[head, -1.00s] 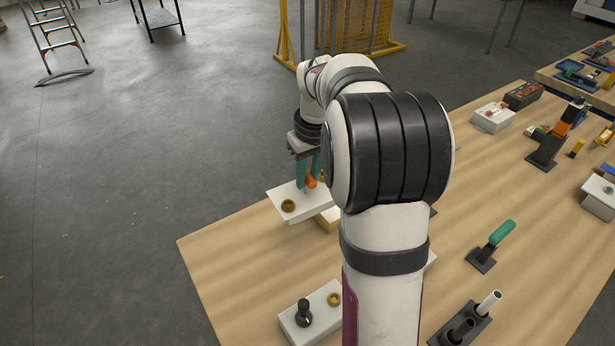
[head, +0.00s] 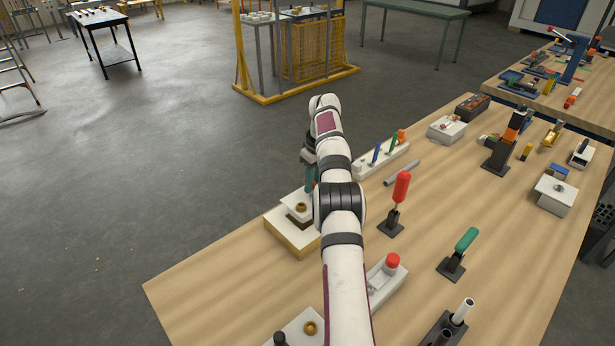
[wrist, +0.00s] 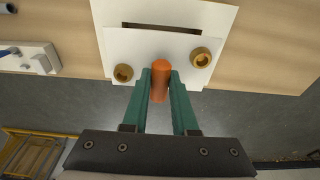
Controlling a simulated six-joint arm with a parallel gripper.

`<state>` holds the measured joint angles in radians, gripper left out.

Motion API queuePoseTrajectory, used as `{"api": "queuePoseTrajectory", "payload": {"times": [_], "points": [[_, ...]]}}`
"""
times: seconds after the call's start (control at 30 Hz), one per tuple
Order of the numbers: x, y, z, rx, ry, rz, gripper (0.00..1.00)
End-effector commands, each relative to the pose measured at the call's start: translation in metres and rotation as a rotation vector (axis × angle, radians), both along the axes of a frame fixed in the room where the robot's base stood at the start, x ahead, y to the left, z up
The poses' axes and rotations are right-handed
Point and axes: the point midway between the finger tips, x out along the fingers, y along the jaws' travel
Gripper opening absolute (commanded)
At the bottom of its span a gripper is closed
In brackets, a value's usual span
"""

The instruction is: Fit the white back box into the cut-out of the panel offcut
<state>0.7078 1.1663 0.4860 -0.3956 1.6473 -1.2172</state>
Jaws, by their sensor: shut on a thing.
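The white back box (head: 293,200) shows as a white plate with round brass pieces. It also shows in the wrist view (wrist: 152,48), with an orange handle (wrist: 160,80) at its near edge. My gripper (wrist: 160,75) is shut on that handle. The panel offcut (head: 275,218) has a white top on a wooden base near the table's left edge, and shows beyond the box in the wrist view (wrist: 222,18). Part of its dark cut-out (wrist: 175,27) is uncovered; the box hides the rest. The box overlaps the panel; I cannot tell whether they touch.
A red-handled tool (head: 399,195) and a green-handled tool (head: 461,252) stand on dark bases to the right. A white rack (head: 370,165) with coloured pegs is behind, a grey tube (head: 402,172) beside it. A white block with a red knob (head: 388,275) is nearer. Bare tabletop (head: 215,290) lies front left.

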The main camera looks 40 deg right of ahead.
Motion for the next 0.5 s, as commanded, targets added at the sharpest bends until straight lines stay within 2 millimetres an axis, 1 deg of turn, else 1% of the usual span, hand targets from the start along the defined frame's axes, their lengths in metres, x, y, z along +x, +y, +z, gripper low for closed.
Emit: {"api": "queuePoseTrajectory", "payload": {"times": [0.1, 0.2, 0.5], "points": [[0.0000, 0.0002, -0.0094, 0.000, 0.001, 0.001, 0.00], [0.0002, 0.0003, -0.0129, -0.001, -0.001, 0.000, 0.00], [0.0002, -0.0002, -0.0131, -0.001, -0.002, 0.000, 0.00]]}}
